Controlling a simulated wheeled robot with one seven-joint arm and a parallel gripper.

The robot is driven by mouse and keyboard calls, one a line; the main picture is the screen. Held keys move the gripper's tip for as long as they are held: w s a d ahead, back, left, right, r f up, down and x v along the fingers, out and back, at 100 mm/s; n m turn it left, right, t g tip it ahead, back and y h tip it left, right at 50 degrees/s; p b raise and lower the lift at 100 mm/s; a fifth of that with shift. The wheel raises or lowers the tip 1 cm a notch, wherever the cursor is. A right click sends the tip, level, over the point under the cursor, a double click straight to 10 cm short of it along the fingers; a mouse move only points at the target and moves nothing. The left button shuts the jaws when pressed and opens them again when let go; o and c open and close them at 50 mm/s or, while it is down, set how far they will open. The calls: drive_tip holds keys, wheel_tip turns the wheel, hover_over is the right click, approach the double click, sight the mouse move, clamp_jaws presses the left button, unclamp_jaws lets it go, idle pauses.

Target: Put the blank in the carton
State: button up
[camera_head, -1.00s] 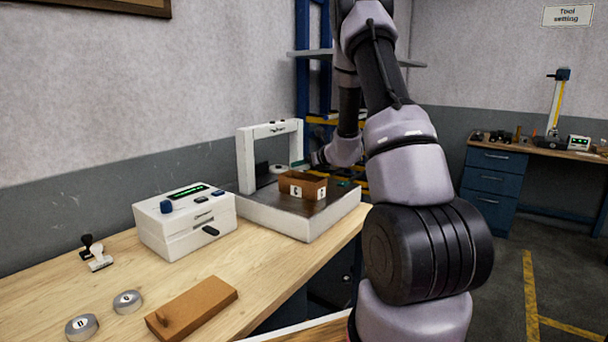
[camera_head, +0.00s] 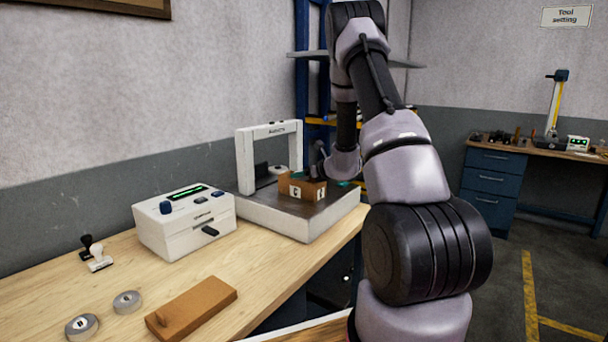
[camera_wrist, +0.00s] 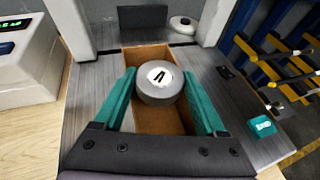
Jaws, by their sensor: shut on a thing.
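The blank (camera_wrist: 160,84) is a grey metal disc with a white label bearing a dark mark. In the wrist view my gripper (camera_wrist: 160,90) has its teal fingers shut on the blank's two sides. The carton (camera_head: 302,190) is an open brown box with white labels, standing on the dark plate of a machine. In the wrist view the blank is above the open carton (camera_wrist: 155,124) and covers part of its inside. I cannot tell how far above the carton's floor it is. In the head view my gripper (camera_head: 318,172) is over the carton, and the blank is not clear there.
The machine's white arch (camera_head: 268,130) stands behind and left of the carton. A round pale disc (camera_wrist: 183,25) and a teal block (camera_wrist: 264,126) are on the plate. A white control box (camera_head: 184,224), two grey rolls (camera_head: 127,302) and a brown block (camera_head: 192,307) are on the bench.

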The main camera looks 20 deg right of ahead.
drive_tip(key=o, duration=1.5)
drive_tip(key=shift+s+f, duration=0.3)
drive_tip(key=shift+f, duration=0.3)
drive_tip(key=shift+r, duration=0.4)
drive_tip(key=r+v, duration=0.1)
drive_tip(key=v, duration=1)
drive_tip(key=s+a+r+n+g+y, duration=0.6)
drive_tip(key=s+a+r+n, duration=0.8)
drive_tip(key=a, duration=0.4)
drive_tip(key=s+d+r+n+h, duration=0.1)
drive_tip(key=s+r+n+h, duration=0.1)
drive_tip(key=s+n, duration=0.3)
drive_tip(key=s+d+r+n+h, duration=0.1)
drive_tip(key=s+r+n+h, duration=0.1)
drive_tip(key=s+n, duration=0.3)
drive_tip(key=s+d+r+n+h, duration=0.1)
drive_tip(key=s+r+n+h, duration=0.1)
drive_tip(key=s, duration=0.5)
drive_tip(key=shift+s+r+n+h, duration=0.1)
drive_tip(key=shift+r+n+h, duration=0.15)
drive_tip(key=shift+n+h, duration=0.85)
drive_tip(key=shift+s+y, duration=0.1)
drive_tip(key=shift+y, duration=0.2)
